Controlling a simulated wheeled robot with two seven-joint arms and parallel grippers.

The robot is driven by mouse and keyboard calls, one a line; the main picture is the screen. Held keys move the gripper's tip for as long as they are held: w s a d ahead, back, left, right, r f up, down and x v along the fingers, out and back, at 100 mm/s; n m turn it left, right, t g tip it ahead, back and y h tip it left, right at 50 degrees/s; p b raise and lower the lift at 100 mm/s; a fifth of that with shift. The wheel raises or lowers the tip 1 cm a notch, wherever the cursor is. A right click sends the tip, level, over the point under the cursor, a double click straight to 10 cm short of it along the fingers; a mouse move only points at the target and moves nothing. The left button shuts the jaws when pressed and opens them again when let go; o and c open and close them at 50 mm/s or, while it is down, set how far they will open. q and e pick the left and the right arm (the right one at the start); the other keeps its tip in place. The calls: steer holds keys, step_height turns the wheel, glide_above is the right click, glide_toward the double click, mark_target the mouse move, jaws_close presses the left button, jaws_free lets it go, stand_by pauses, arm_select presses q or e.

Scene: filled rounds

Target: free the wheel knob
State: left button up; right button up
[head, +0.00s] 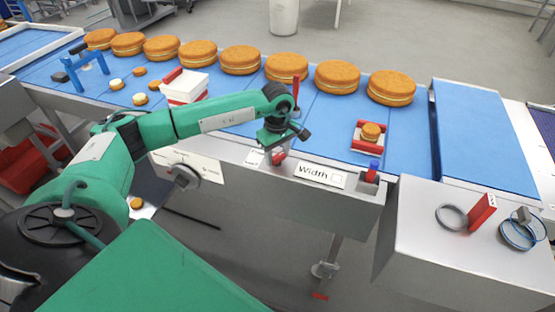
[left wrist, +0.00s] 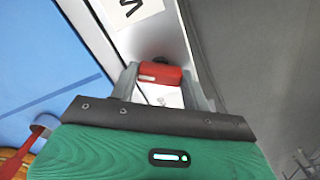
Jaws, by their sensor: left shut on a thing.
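A small red knob (head: 280,159) sits at the front rail of the blue conveyor, left of a "Width" label (head: 320,175). My left gripper (head: 276,155) points down over it and is shut on it. In the left wrist view the red knob (left wrist: 160,73) lies between the two grey fingers (left wrist: 160,88), with a dark round part just behind it. Much of the knob's mount is hidden by the gripper. My right gripper is not in view.
Several large filled rounds (head: 240,60) stand along the back of the belt (head: 330,110). A red-and-blue piece (head: 371,172) stands right of the label. A small round (head: 371,131) sits on a red-edged holder.

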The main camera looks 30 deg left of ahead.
arm_select(q)
steer(key=n+b, duration=0.1)
steer(key=n, duration=0.1)
steer(key=shift+f+n+b, duration=0.1)
steer(key=shift+n+b, duration=0.2)
steer(key=shift+n, duration=0.1)
steer(key=shift+n+b, duration=0.4)
steer(key=shift+n, duration=0.3)
steer(key=shift+n+b, duration=0.45)
steer(key=shift+n, duration=0.45)
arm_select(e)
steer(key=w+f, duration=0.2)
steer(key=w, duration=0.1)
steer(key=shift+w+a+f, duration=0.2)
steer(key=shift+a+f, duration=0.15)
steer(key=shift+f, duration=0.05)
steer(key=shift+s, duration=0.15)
arm_select(q)
steer(key=shift+o, duration=0.2)
steer(key=shift+r+n, duration=0.2)
steer(key=shift+n, duration=0.1)
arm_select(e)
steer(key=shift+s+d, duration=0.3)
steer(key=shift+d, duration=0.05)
